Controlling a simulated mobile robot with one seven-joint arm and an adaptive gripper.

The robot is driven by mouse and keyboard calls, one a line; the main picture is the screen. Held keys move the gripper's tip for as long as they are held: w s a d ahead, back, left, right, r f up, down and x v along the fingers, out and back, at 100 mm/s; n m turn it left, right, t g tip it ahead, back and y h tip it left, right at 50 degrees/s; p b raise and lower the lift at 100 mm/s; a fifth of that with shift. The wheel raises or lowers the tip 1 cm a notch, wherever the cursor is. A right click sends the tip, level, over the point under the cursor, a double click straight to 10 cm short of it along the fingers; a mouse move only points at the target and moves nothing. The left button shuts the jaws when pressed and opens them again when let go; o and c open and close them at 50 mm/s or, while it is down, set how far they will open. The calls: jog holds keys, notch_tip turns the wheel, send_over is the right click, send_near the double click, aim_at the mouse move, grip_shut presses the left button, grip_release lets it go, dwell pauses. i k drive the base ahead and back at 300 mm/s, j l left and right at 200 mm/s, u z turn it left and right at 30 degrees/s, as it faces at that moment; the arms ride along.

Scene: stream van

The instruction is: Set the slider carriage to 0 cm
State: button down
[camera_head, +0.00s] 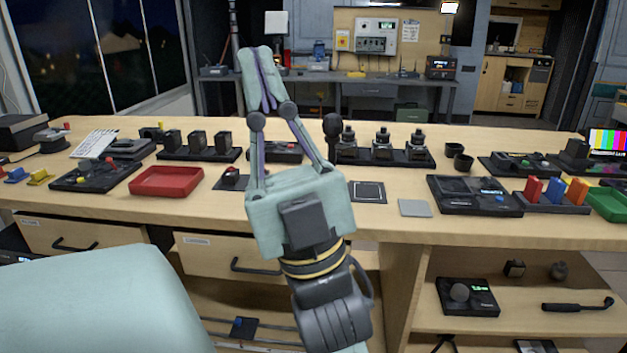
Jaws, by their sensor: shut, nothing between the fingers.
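The slider carriage (243,327) looks like a small dark blue plate on a pair of thin rails. It sits low in the frame, in the open space under the counter, below a drawer. The rails (215,320) run left to right, and their left part is hidden behind a pale rounded part of my own body. I cannot read any scale marks. My gripper (262,78) is raised in front of the counter, its fingers pointing up and away. The fingertips are together with nothing between them. It is well above the carriage and apart from it.
The wooden counter (400,234) carries a red tray (166,181), lens stands, control panels and coloured blocks. Drawers with black handles (255,266) are in its front. A lower shelf at right holds a dark device (467,297) and a black handle-like tool (578,305).

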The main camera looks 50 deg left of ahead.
aim_at(243, 328)
jog(key=u, duration=2.05)
